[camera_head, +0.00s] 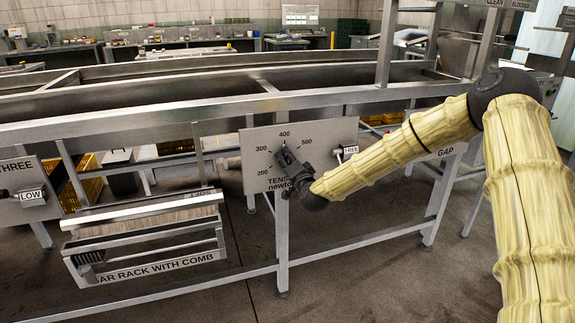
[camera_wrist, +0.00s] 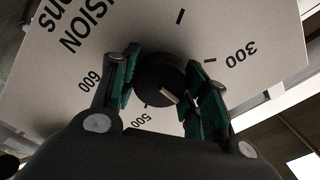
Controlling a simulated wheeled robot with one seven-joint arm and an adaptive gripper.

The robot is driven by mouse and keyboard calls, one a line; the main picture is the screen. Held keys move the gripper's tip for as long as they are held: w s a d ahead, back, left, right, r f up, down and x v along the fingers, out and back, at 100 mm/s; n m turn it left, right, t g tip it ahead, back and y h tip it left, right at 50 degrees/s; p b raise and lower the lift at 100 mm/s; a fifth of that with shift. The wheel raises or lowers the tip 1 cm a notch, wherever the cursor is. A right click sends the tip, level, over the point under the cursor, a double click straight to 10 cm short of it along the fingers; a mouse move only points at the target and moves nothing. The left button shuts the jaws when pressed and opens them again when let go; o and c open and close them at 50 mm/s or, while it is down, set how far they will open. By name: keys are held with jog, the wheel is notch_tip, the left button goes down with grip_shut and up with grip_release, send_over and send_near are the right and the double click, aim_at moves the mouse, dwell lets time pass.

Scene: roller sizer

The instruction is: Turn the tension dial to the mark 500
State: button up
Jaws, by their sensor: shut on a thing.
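The tension dial (camera_wrist: 156,78) is a round black knob with a pale pointer line on the pale scale panel (camera_head: 258,171). My gripper (camera_wrist: 161,72) is shut on the dial, one green-padded finger on each side. In the wrist view the pointer line slants to lower right, between the 500 mark and the side where my right finger hides the scale. The numbers 300, 500 and 600 show there; 400 is hidden.
A lever labelled FREE (camera_head: 346,152) sits close to the right of the dial. A bar rack with comb (camera_head: 150,268) hangs at lower left. A lever labelled LOW (camera_head: 31,197) is at far left. Metal rails (camera_head: 200,118) run above the panel. The floor in front is clear.

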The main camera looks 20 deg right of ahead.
jog(key=m, duration=0.1)
jog(key=m+b, duration=0.1)
jog(key=m, duration=0.1)
jog(key=shift+d+f+m+b, duration=0.15)
jog(key=shift+f+m+b, duration=0.1)
jog(key=shift+m+b, duration=0.15)
jog(key=m+b, duration=0.2)
jog(key=m, duration=0.1)
jog(key=shift+f+m, duration=0.1)
jog(key=shift+m, duration=0.2)
jog(key=m+b, duration=0.2)
jog(key=m, duration=0.1)
jog(key=shift+b, duration=0.4)
jog(key=shift+m+b, duration=0.75)
jog(key=shift+m, duration=0.45)
jog(key=o, duration=1)
jog(key=shift+r, duration=0.2)
jog(key=shift+s, duration=0.15)
